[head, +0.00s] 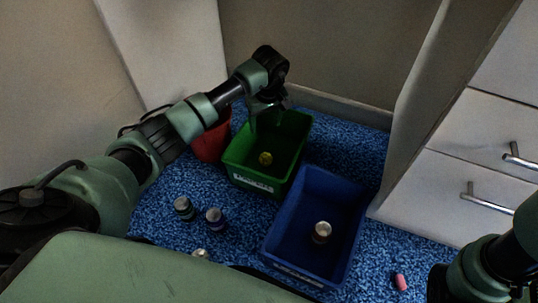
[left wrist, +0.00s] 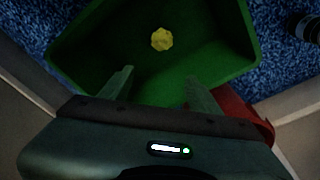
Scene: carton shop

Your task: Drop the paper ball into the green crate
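The green crate (head: 240,164) stands on the blue carpet, and its wall also shows in the left wrist view (left wrist: 247,30). A crumpled yellow paper ball (head: 265,158) lies inside the crate on its floor; it also shows in the left wrist view (left wrist: 162,39). My left gripper (left wrist: 158,84) is over the crate's back part. Its two fingers are apart with nothing between them, and the ball is clear of them. In the head view the left gripper (head: 268,113) is at the crate's back edge. My right arm shows at the lower right, but its gripper fingers are not visible.
A blue crate (head: 355,215) with a can (head: 321,232) in it stands right of the green crate. A red container (head: 210,146) is behind left. Dark cans (head: 184,207) and (head: 215,218) stand on the carpet. A red object (head: 400,282) lies near the drawers (head: 465,195).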

